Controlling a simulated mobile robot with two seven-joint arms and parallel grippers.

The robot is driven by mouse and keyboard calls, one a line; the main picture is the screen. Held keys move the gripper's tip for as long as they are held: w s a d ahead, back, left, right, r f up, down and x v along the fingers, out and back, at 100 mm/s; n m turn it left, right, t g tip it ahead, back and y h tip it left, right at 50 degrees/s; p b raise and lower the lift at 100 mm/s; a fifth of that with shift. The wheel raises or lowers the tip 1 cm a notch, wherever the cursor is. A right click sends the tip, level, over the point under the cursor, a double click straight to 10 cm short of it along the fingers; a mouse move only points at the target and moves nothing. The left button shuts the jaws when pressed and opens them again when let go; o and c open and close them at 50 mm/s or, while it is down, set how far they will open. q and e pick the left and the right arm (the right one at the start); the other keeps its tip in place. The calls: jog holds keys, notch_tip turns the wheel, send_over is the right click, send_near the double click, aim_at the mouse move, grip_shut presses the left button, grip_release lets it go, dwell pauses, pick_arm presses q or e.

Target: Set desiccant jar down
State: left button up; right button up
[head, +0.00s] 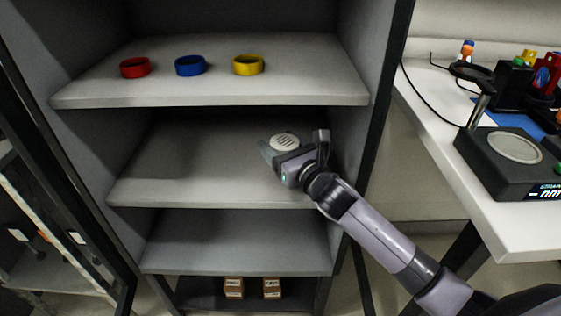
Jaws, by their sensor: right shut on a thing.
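The desiccant jar (285,141) shows as a pale round lid with slots, over the middle shelf (180,160) of the open cabinet. My right gripper (271,156) is at the jar's near side, shut on it. The gripper and wrist hide most of the jar's body. I cannot tell whether its base touches the shelf. My left gripper is not in view.
The upper shelf (210,95) carries a red ring (135,67), a blue ring (190,66) and a yellow ring (248,65). The left part of the middle shelf is clear. Two small brown boxes (234,288) stand at the bottom. A white bench (500,215) with a black instrument (490,170) is at right.

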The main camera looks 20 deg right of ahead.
notch_tip(320, 180, down, 3)
jog(key=b, duration=0.3)
jog(key=shift+f, duration=0.2)
jog(key=shift+w+f, duration=0.1)
jog(key=shift+b, duration=0.35)
jog(key=shift+f, duration=0.2)
jog(key=o, duration=1.2)
jog(key=shift+r, duration=0.1)
